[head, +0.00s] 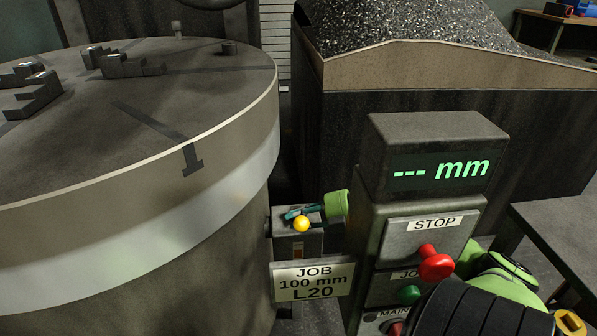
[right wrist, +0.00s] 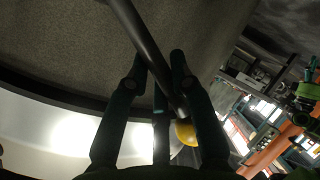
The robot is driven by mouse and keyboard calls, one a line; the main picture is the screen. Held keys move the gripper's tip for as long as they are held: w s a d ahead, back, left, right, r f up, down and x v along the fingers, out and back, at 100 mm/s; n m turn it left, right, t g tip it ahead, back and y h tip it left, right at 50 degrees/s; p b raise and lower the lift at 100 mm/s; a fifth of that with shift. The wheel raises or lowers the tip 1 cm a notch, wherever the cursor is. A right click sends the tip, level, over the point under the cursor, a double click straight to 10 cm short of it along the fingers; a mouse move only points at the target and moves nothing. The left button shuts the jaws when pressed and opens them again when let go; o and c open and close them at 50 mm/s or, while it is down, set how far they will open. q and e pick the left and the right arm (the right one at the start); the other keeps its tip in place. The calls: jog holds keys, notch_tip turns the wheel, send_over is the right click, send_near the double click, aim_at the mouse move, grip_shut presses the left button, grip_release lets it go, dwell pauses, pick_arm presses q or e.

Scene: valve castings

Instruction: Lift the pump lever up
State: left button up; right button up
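The pump lever shows in the head view as a yellow ball knob (head: 301,224) beside the big round table. In the right wrist view its dark rod (right wrist: 145,38) runs slantwise from the top to the yellow knob (right wrist: 186,133). My right gripper (head: 297,212) is at the knob, its dark fingers just above and behind it in the head view. In the right wrist view the fingers of my right gripper (right wrist: 158,64) stand apart on either side of the rod, with a gap wider than the rod. Firm contact cannot be made out. My left gripper is not in view.
The round machine table (head: 225,108) fills the left. A control box (head: 440,140) reading "--- mm" stands right of the lever, with a red STOP knob (head: 436,263). A job sign (head: 313,281) reads 100 mm, L20. A bin of chips (head: 440,85) stands behind.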

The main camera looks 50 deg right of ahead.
jog(key=o, duration=0.4)
jog(key=shift+d, duration=0.1)
jog(key=v, duration=0.7)
jog(key=shift+w+d+f, duration=0.15)
jog(key=shift+w+d, duration=0.05)
jog(key=shift+d, duration=0.15)
